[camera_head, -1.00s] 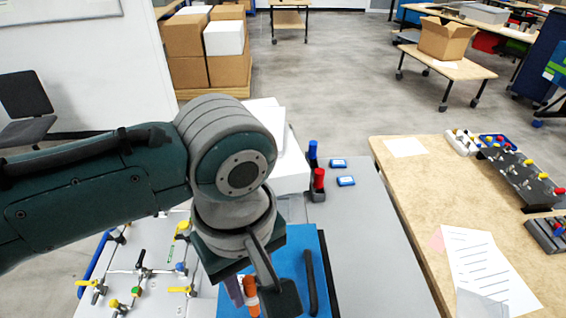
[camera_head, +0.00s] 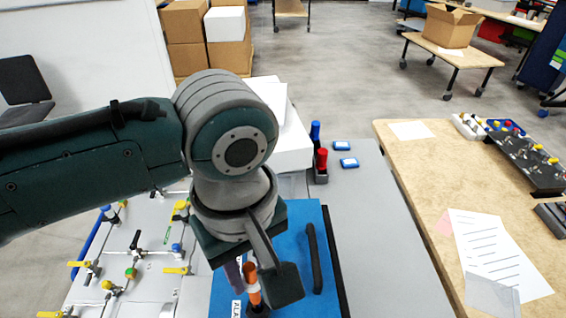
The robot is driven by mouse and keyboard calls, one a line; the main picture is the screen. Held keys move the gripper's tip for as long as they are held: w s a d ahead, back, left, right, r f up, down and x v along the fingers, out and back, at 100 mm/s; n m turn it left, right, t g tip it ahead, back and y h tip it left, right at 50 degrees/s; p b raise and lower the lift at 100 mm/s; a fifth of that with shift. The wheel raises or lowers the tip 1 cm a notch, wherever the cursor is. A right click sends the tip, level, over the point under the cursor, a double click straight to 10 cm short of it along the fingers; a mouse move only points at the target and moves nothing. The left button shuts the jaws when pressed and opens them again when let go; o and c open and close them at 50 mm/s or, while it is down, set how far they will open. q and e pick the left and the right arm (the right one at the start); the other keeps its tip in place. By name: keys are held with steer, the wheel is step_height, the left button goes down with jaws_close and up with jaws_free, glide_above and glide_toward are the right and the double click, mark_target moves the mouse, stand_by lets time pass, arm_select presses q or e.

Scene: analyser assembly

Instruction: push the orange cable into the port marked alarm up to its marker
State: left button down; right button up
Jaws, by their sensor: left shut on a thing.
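The orange cable (camera_head: 252,285) stands roughly upright above the blue panel (camera_head: 222,290) at the bottom of the head view. My left gripper (camera_head: 262,278) is shut on it, and the gripper and wrist hide its upper part. Just below the orange part is a dark round piece (camera_head: 259,311), cut by the picture's lower edge; I cannot tell how far the cable is in. A white label (camera_head: 237,308) beside it shows the letters "ALA", the rest cut off. No marker on the cable can be made out. My right gripper is not in view.
A black bar handle (camera_head: 315,258) stands on the blue panel, right of the gripper. Pipes with yellow-handled valves (camera_head: 131,270) lie left. Red and blue capped items (camera_head: 320,160) stand behind. A wooden table (camera_head: 415,190) is at the right; the grey surface between is mostly clear.

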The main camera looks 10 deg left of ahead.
mark_target(255, 298)
arm_select(q)
steer(key=shift+f, duration=0.25)
stand_by(0.3)
steer(key=shift+f, duration=0.15)
steer(key=shift+f+b, duration=2.85)
steer(key=shift+f, duration=1.1)
steer(key=c, duration=0.5)
jaws_free()
steer(key=shift+r, duration=0.1)
step_height(255, 298, up, 7)
steer(key=p, duration=0.8)
